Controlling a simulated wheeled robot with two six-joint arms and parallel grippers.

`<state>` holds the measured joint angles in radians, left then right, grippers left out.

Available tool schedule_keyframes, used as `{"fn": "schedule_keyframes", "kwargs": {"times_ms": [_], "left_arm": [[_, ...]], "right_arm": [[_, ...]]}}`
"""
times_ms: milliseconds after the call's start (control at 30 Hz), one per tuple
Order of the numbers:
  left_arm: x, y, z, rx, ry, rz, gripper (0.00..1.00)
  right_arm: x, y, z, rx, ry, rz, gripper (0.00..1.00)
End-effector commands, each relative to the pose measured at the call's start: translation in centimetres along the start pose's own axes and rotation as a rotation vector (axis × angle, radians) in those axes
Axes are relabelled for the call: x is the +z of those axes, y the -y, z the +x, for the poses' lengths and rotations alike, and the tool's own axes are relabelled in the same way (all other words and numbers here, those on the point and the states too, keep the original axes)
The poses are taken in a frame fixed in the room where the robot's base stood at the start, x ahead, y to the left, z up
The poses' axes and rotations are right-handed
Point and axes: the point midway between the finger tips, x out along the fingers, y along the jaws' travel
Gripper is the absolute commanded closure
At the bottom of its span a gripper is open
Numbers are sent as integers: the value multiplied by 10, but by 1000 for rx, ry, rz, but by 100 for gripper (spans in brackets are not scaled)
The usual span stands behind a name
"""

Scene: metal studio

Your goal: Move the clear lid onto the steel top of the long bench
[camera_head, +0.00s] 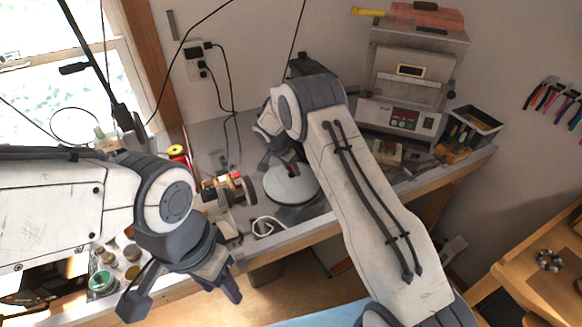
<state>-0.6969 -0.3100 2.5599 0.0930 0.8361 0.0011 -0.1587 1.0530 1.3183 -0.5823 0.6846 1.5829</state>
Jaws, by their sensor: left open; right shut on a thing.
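The clear lid (291,189) looks like a pale round disc with a small red knob on top. It is at the middle of the long bench, near its front edge. My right gripper (281,163) is above the lid and shut on its knob; the arm partly hides the fingertips. A dark grey thing shows just under the lid; I cannot tell whether the lid touches it. The bench's steel top (212,138) is grey and shows bare toward the wall. My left gripper (182,296) is open and empty, low at the left in front of the bench.
A small machine with a handle (236,191) stands left of the lid. A white oven-like unit (400,85) and a black tool bin (474,125) stand at the right. Small jars (103,283) are at the left. A wooden table (540,270) is at the lower right.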

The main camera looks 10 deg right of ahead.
Motion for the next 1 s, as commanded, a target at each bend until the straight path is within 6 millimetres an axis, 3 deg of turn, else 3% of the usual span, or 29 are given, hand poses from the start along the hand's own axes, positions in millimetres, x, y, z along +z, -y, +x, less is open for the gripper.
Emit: {"fn": "schedule_keyframes", "kwargs": {"times_ms": [100, 133, 200, 667, 1000], "left_arm": [[0, 0, 6, 0, 0, 0, 50], [0, 0, 5, 0, 0, 0, 50], [0, 0, 4, 0, 0, 0, 50], [0, 0, 1, 0, 0, 0, 50], [2, 2, 28, 0, 0, -1, 50]], "right_arm": [[1, 0, 3, -1, 0, 0, 100], [1, 0, 3, 0, 0, 0, 53], [1, 0, 2, 1, 0, 0, 27], [0, 1, -5, -2, -1, 0, 27], [1, 1, -74, -5, -2, 0, 27]]}}
